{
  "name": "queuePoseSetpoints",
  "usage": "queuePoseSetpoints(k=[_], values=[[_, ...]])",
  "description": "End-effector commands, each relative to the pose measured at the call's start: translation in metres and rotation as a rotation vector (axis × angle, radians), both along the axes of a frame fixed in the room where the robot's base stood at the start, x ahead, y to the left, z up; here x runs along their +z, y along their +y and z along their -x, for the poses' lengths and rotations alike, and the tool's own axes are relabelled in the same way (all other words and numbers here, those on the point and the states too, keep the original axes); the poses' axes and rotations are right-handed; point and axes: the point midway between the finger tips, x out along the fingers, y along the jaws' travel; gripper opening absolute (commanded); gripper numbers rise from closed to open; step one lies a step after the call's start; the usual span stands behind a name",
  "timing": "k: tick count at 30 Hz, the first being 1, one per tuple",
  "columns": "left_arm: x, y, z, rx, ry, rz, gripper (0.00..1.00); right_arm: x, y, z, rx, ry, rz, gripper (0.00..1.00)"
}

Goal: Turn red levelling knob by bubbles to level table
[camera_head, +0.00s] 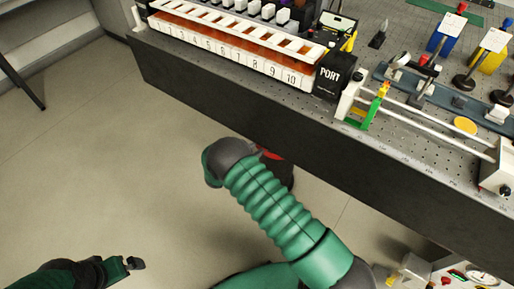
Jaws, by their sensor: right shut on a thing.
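A small patch of red (268,153), probably the red levelling knob, shows just below the front edge of the bench, mostly hidden by my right arm. My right gripper (277,166) is beside it, beyond the dark wrist joint, and is shut on it; its fingers are largely hidden. The bench table (300,130) has a dark front side and a perforated grey top. I cannot make out the bubbles clearly. My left gripper (130,264) is low at the left, over the floor and far from the bench; its opening is unclear.
A numbered rack (235,55) and a black PORT box (334,76) stand along the bench's front edge. A green and yellow clamp (374,107), a yellow disc (465,125) and rails are to the right. The floor (100,170) at left is clear.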

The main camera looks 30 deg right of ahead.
Motion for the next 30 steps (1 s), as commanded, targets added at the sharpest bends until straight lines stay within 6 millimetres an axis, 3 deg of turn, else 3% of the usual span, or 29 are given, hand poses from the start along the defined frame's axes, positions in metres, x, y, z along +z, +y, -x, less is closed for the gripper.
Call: queuePoseSetpoints(k=[20,21,25,30], values=[[0.0012,0.0,0.0,0.0,0.0,0.0,1.0,-0.0007,0.001,-0.0009,0.003,0.06,0.024,0.0],[0.0012,0.0,0.0,0.0,0.0,0.0,1.0,-0.0006,0.001,-0.001,0.003,0.06,0.024,0.33],[0.0012,0.0,0.0,0.0,0.0,0.0,1.0,-0.0003,0.0007,-0.0009,0.003,0.06,0.025,0.5],[0.0013,0.0,0.0,0.0,0.0,0.0,1.0,0.0,0.0006,-0.0009,0.002,0.059,0.025,0.51]])
